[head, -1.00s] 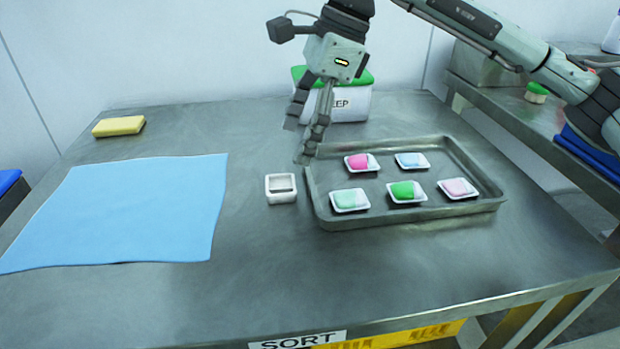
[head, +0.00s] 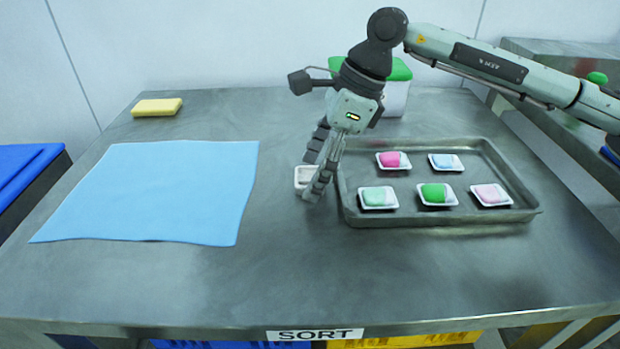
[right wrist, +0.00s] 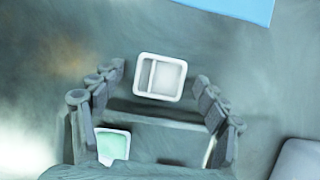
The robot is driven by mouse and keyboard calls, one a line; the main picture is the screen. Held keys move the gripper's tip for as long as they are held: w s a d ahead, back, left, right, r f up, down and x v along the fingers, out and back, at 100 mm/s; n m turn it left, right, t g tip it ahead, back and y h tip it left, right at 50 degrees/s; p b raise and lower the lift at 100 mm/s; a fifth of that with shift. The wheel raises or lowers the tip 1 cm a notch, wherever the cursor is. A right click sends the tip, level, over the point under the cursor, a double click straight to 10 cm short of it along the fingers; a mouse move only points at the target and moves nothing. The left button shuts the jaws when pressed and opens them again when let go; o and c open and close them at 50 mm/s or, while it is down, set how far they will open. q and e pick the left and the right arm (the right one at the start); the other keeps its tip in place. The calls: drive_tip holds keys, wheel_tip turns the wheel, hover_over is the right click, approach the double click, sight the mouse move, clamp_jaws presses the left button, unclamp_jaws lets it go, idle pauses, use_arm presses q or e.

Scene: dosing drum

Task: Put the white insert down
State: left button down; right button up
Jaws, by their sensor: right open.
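The white insert (head: 303,177) is a small, square, open white cup on the steel table, between the blue mat and the tray. My right gripper (head: 311,180) is at the insert, its fingers pointing down and partly covering the insert's right side. In the right wrist view the insert (right wrist: 161,77) stands between the spread fingertips (right wrist: 159,80), and an inner dividing wall shows in it. The fingers are open, with gaps on both sides of the insert. My left gripper is not in view.
A metal tray (head: 440,220) just right of the insert holds several white cups with coloured contents. The blue mat (head: 150,195) lies to the left, a yellow sponge (head: 157,107) behind it. A green-lidded bin (head: 394,95) stands behind. The front table is clear.

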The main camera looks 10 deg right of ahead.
drive_tip(key=c, duration=1.3)
drive_tip(key=shift+r, duration=0.1)
